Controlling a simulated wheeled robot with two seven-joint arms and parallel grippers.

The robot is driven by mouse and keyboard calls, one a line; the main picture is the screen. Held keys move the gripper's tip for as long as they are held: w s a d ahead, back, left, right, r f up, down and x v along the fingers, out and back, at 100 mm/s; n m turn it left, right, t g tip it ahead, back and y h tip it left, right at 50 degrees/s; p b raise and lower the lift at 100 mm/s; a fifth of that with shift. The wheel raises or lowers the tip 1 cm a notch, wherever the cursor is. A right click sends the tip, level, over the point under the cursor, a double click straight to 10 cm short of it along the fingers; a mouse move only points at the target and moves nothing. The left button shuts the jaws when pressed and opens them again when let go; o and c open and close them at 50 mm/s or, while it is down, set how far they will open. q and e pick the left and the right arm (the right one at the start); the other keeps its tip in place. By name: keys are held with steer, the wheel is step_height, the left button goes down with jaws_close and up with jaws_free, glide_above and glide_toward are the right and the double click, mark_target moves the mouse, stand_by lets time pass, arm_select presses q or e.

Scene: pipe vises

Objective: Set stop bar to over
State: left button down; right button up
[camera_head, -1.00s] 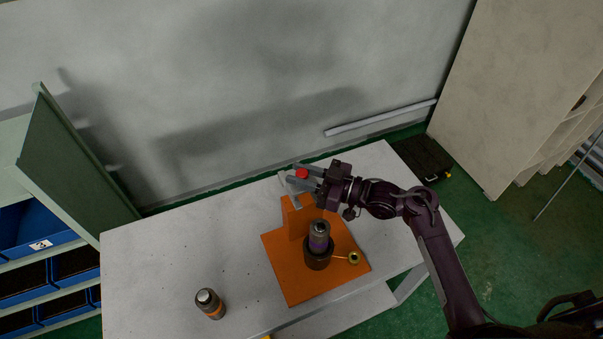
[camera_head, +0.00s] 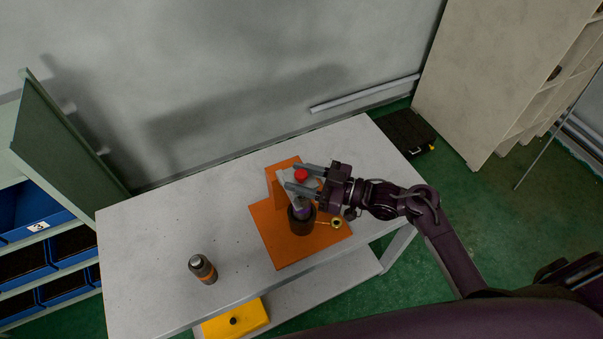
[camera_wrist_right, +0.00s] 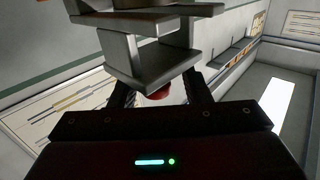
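The orange pipe vise (camera_head: 272,229) stands on the bench, with a dark pipe (camera_head: 301,222) upright in its holder. The grey stop bar (camera_head: 284,184) reaches from the vise's back post toward the front, and its end appears to lie above the pipe top. Its red knob (camera_head: 301,175) sits between the fingers of my right gripper (camera_head: 304,178), which look apart with gaps beside the knob. In the right wrist view grey metal plates (camera_wrist_right: 150,65) fill the upper middle, with the red knob (camera_wrist_right: 158,93) below them between the fingers. My left gripper is not in view.
A brass-coloured knob (camera_head: 337,223) sticks out from the vise's right side. A yellow box (camera_head: 236,319) is on the lower shelf. The bench's left half is mostly clear.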

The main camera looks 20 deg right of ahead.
steer(key=shift+r, duration=0.1)
steer(key=shift+d, duration=0.2)
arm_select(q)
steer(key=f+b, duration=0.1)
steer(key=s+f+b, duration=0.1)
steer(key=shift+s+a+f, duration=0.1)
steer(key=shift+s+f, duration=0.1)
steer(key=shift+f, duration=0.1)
arm_select(e)
steer(key=v, duration=0.7)
steer(key=shift+s+d, duration=0.2)
steer(key=shift+s, duration=0.05)
